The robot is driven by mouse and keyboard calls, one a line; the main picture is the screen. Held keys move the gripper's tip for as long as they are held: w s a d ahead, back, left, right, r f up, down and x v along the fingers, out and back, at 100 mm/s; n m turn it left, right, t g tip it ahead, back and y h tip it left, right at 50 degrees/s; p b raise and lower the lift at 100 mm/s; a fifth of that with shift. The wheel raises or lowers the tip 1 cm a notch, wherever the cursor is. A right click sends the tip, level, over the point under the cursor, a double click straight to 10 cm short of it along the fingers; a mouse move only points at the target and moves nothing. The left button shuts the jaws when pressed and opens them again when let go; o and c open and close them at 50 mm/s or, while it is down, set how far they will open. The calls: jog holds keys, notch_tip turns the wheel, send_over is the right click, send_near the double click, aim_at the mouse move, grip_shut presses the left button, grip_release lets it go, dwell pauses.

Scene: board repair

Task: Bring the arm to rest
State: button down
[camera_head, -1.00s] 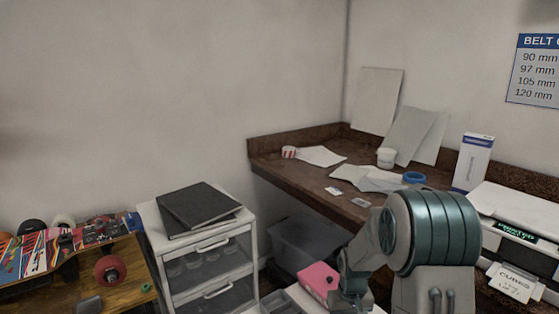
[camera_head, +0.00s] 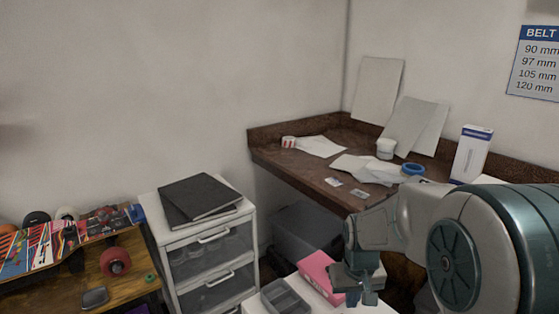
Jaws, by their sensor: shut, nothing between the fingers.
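My arm (camera_head: 425,220) reaches in from the lower right, with its large grey and teal joint close to the camera. My gripper (camera_head: 362,298) hangs at the arm's end, pointing down. It is shut and appears empty. It is just right of a pink box (camera_head: 319,272), in front of the desk's edge. The arm hides the right part of the desk; whether the gripper touches anything below it cannot be told.
A grey divided tray (camera_head: 285,298) lies left of the gripper. A white drawer unit (camera_head: 215,270) bears dark folders (camera_head: 200,197). A brown corner desk (camera_head: 290,170) holds papers, a white jar (camera_head: 386,148) and blue tape (camera_head: 412,169). Skateboards (camera_head: 40,250) lie on a wooden bench at left.

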jog(key=s+a+r+t+p, duration=0.1)
jog(key=s+r+p, duration=0.1)
jog(key=s+r, duration=0.8)
jog(key=s, duration=0.5)
jog(key=shift+a+r+m+t+p, duration=0.2)
jog(key=shift+a+m+t+p, duration=0.1)
jog(key=shift+m+p, duration=0.1)
